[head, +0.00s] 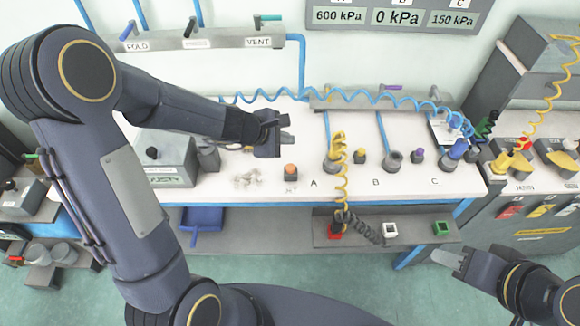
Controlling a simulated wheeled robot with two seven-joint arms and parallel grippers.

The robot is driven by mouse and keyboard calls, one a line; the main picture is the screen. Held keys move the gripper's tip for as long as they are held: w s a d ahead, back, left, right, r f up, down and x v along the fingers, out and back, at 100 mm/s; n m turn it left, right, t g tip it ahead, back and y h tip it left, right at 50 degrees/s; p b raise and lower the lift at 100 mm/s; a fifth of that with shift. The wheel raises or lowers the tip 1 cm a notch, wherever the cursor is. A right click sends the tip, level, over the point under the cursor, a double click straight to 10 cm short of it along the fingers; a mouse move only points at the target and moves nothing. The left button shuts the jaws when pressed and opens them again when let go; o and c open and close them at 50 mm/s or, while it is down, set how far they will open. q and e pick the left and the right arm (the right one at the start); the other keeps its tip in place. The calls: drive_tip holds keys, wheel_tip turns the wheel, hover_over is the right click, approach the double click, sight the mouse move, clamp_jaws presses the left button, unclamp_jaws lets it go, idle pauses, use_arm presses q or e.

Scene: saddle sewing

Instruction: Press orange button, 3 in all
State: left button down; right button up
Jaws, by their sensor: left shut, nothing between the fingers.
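The orange button (290,169) stands on the white bench top, just behind the label JET. My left gripper (286,137) is shut and empty. In the picture it appears just above the button and slightly left of it, with a visible gap between them. How high it is above the bench is hard to tell. My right gripper (447,257) is low at the right, beyond the bench's front edge and away from the button. Its fingers are too small to tell open from shut.
The white bench (400,185) carries sockets marked A, B and C. A yellow coiled hose (343,170) stands right of the button. Small pale pieces (246,179) lie to its left. A grey box (170,160) stands further left. A blue coiled hose (360,99) hangs behind.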

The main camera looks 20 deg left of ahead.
sight(287, 169)
use_arm(q)
drive_tip(key=shift+f, duration=0.1)
wheel_tip(287, 169, down, 8)
drive_tip(key=b, duration=0.7)
drive_tip(key=shift+b, duration=0.4)
drive_tip(key=shift+f+b, duration=0.3)
drive_tip(key=shift+b, duration=0.05)
idle(1.0)
drive_tip(key=shift+f+b, duration=0.35)
drive_tip(key=shift+b, duration=0.1)
drive_tip(key=shift+f+b, duration=0.6)
drive_tip(key=shift+b, duration=0.05)
idle(0.6)
drive_tip(key=shift+r, duration=0.1)
drive_tip(key=shift+r+p, duration=0.85)
drive_tip(key=shift+p, duration=0.05)
